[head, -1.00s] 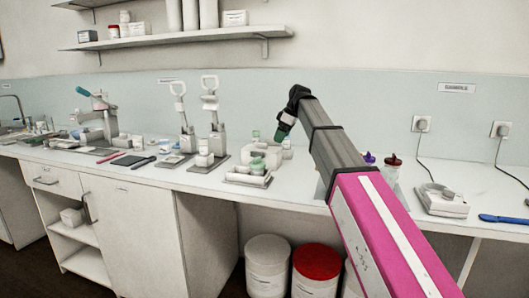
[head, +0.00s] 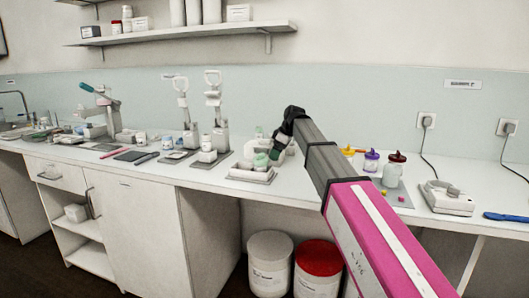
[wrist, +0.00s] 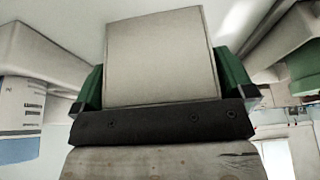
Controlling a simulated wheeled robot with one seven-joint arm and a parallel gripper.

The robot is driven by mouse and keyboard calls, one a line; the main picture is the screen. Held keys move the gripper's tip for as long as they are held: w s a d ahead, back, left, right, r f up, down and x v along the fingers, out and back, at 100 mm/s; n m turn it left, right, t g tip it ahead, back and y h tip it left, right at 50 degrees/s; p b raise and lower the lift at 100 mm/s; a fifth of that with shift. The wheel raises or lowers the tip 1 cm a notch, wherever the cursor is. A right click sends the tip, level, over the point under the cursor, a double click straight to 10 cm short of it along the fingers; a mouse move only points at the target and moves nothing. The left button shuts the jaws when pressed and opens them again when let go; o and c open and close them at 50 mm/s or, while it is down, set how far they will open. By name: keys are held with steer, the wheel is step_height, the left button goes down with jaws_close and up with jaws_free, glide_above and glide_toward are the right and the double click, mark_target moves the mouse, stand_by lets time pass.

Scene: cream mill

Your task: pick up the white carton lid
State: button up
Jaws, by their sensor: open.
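My gripper (head: 278,155) is at the back of the bench, low over the cluster of small pale items, its green fingers pointing down. In the wrist view my gripper (wrist: 167,88) is open, with one green finger at each side. A pale, square-faced piece, seemingly the white carton lid (wrist: 160,50), fills the space between the fingers. I cannot tell whether either finger touches it. In the head view the lid cannot be made out clearly; my gripper and arm hide part of that area.
A grey tray (head: 250,178) with small white items lies just left of my gripper. Lidded jars (head: 391,172) stand right of my arm, with a white scale (head: 446,198) farther right. Two tall presses (head: 214,110) stand to the left. A white-labelled container (wrist: 22,115) shows at the wrist view's left.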

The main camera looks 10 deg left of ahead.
steer(key=shift+a+f, duration=0.1)
steer(key=shift+f, duration=0.15)
steer(key=c, duration=0.6)
steer(key=shift+r, duration=0.15)
steer(key=shift+r, duration=0.6)
step_height(320, 180, up, 3)
steer(key=shift+f, duration=0.1)
steer(key=s+a+r, duration=0.6)
steer(key=a+r, duration=0.1)
steer(key=a, duration=0.2)
steer(key=s+d+r, duration=0.4)
steer(key=s+d, duration=0.4)
steer(key=s, duration=0.2)
steer(key=shift+a+f, duration=0.1)
steer(key=shift+f, duration=2.15)
